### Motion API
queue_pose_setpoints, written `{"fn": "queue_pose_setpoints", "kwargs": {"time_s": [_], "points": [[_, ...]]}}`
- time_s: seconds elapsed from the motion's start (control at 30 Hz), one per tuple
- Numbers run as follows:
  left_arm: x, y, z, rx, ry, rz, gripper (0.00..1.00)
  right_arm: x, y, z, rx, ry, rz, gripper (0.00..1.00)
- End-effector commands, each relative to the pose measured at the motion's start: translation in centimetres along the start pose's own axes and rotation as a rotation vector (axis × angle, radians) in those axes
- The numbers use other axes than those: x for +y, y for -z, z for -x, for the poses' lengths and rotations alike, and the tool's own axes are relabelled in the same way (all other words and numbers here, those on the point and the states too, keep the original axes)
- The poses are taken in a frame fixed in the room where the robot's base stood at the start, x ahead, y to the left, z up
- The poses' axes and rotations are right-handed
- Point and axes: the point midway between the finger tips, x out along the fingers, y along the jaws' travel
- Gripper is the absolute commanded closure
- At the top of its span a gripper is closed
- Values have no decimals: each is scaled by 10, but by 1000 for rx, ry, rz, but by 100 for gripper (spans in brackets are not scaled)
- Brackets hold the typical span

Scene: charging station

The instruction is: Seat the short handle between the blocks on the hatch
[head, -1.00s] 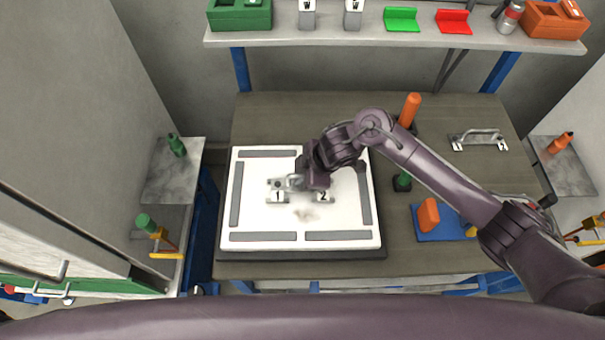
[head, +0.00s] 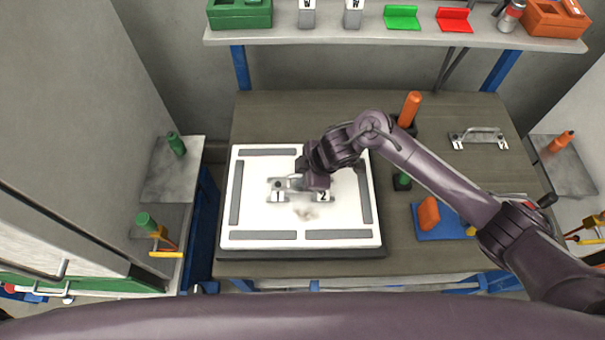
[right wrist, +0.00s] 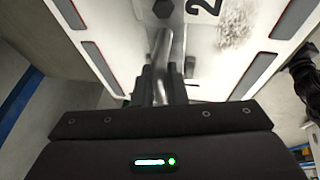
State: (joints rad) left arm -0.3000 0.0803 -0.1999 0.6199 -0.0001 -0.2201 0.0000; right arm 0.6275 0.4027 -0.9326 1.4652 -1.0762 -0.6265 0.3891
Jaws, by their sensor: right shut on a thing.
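The white hatch (head: 262,220) with grey edge strips lies flat on the table. Block 1 (head: 277,197) and block 2 (head: 324,197) stand near its middle, with a smudge in front of them. My right gripper (head: 299,184) is over the hatch by the blocks, shut on the short handle (head: 284,183). In the right wrist view the silver handle (right wrist: 161,58) runs up from between the fingers (right wrist: 160,88), with the numeral 2 beside it. The arm hides part of the handle and blocks, so I cannot tell whether the handle is seated. My left gripper is out of view.
A longer silver handle (head: 478,139) lies at the table's back right. An orange-handled tool (head: 409,108) stands behind my arm. A blue mat (head: 431,233) holding an orange piece (head: 428,214) lies right of the hatch. A shelf (head: 385,32) spans the back.

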Motion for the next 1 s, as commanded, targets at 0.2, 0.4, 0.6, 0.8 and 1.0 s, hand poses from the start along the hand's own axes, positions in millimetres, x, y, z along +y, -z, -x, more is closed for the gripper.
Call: {"fn": "queue_pose_setpoints", "kwargs": {"time_s": [0.2,0.4,0.6,0.8,1.0], "points": [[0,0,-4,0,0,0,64,-1,-2,-6,1,0,0,100],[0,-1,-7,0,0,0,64,-2,-4,-10,1,0,0,100],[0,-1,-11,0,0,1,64,-3,-6,-15,1,-1,0,100],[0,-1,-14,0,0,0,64,-4,-8,-19,1,-1,0,100],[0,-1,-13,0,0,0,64,-4,-8,-19,1,-1,0,68]]}}
